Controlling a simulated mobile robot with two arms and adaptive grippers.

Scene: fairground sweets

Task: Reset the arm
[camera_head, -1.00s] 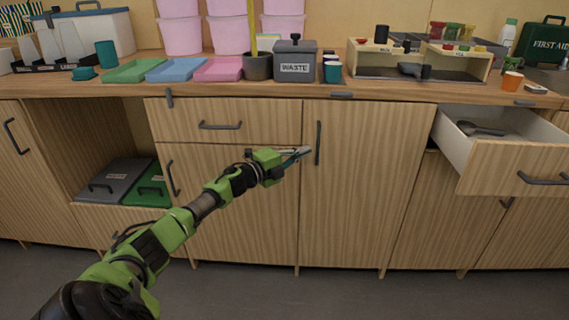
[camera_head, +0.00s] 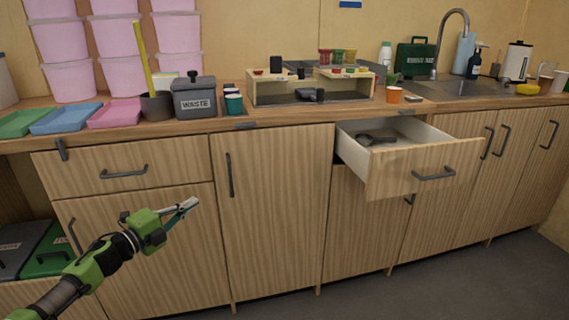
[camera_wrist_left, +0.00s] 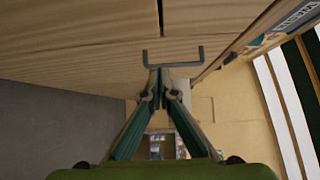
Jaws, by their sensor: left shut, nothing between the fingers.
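My left arm, green and black, comes in from the lower left in the head view. Its left gripper (camera_head: 186,206) is shut and empty, in front of the cabinet door under the closed drawer. In the left wrist view the fingertips (camera_wrist_left: 160,78) meet, with a dark bar handle (camera_wrist_left: 172,58) showing just beyond them. I cannot tell from these views whether the fingers touch anything. My right gripper is not in view.
An open drawer (camera_head: 420,172) juts out at the right with a dark utensil (camera_head: 375,139) inside. The counter holds a waste bin (camera_head: 195,98), trays (camera_head: 66,119), pink tubs (camera_head: 123,75), a wooden stand (camera_head: 268,93) and an orange cup (camera_head: 394,95). Floor shows at lower right.

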